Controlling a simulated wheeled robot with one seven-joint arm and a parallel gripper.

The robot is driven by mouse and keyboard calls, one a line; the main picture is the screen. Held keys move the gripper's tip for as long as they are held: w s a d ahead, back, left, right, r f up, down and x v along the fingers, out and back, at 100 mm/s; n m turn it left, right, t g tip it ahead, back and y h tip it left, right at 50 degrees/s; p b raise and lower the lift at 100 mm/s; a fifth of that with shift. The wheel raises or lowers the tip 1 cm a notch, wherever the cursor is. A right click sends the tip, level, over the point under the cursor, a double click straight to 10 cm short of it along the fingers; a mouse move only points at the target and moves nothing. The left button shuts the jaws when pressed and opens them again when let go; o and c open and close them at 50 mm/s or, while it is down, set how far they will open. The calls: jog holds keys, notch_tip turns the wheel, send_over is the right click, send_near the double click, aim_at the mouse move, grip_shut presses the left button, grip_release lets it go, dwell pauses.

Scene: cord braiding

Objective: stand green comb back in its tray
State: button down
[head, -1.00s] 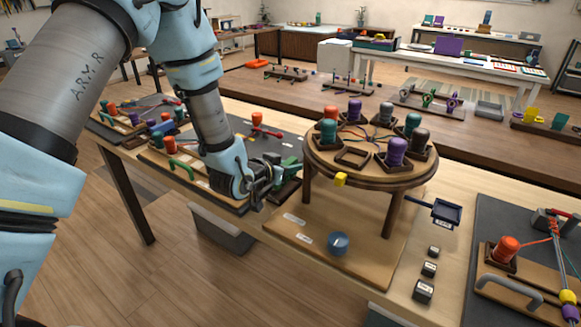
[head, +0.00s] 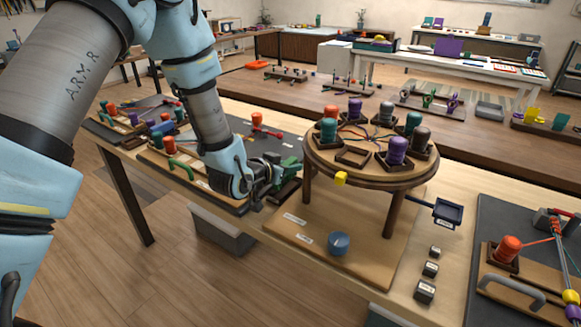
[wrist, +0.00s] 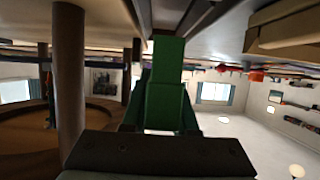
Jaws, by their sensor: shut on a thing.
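The green comb (head: 290,167) is in my gripper (head: 275,172), just left of the round stand. In the wrist view the comb (wrist: 165,105) stretches straight out from between the jaws, and that view looks upside down. My gripper is shut on the comb. A small dark tray (head: 288,191) lies on the table below the comb, partly hidden by my gripper. The comb appears to be held above the tray, but I cannot tell how large the gap is.
A round wooden stand (head: 372,176) with several weighted spools is close on the right; its leg (head: 308,190) is beside the tray. A dark mat (head: 225,133) with spools lies to the left.

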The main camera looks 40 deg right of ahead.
jog(key=shift+f+b, duration=1.3)
jog(key=shift+f, duration=0.1)
dwell(0.3)
jog(key=c, duration=0.6)
grip_release()
jog(key=shift+a, duration=0.1)
